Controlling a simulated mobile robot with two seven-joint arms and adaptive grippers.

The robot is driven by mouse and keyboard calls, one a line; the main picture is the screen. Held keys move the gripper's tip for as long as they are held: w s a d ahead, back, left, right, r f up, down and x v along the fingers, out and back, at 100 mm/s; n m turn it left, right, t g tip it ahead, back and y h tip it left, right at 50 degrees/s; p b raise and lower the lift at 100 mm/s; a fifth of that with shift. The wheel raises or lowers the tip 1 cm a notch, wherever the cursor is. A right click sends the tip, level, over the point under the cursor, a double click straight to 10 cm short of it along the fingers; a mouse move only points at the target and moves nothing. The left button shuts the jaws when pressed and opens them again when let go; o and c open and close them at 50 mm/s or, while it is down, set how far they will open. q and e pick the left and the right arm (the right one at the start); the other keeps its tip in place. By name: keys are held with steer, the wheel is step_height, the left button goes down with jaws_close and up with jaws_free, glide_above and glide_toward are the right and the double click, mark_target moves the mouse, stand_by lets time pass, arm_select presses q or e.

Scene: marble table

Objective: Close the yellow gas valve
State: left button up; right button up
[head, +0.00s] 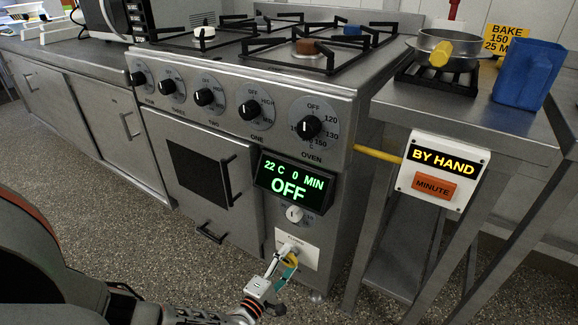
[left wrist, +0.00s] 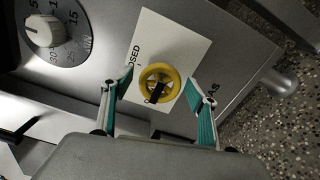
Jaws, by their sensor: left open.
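The yellow gas valve (left wrist: 145,75) is a small round wheel with a black bar across it. It sits on a white plate (left wrist: 172,40) low on the oven front, with lettering ending in "OSED" beside it. My left gripper (left wrist: 157,84) is open, its teal fingers on either side of the wheel. I cannot tell whether they touch it. In the head view the left gripper (head: 282,270) is at the white plate (head: 296,250), and only a bit of the yellow wheel (head: 292,260) shows behind it. My right gripper is not in view.
A white timer knob (head: 294,214) and the green "OFF" display (head: 290,187) are above the plate. Burner knobs (head: 250,110) line the stove front. A side table (head: 395,100) at right holds a pot (head: 436,43) and blue jug (head: 524,75). Speckled floor lies below.

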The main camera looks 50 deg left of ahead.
arm_select(q)
steer(key=shift+w, duration=0.1)
steer(key=c, duration=1.1)
steer(key=shift+m, duration=0.3)
steer(key=m, duration=0.8)
steer(key=shift+m+p, duration=0.4)
steer(key=m, duration=0.4)
steer(key=shift+m, duration=2.2)
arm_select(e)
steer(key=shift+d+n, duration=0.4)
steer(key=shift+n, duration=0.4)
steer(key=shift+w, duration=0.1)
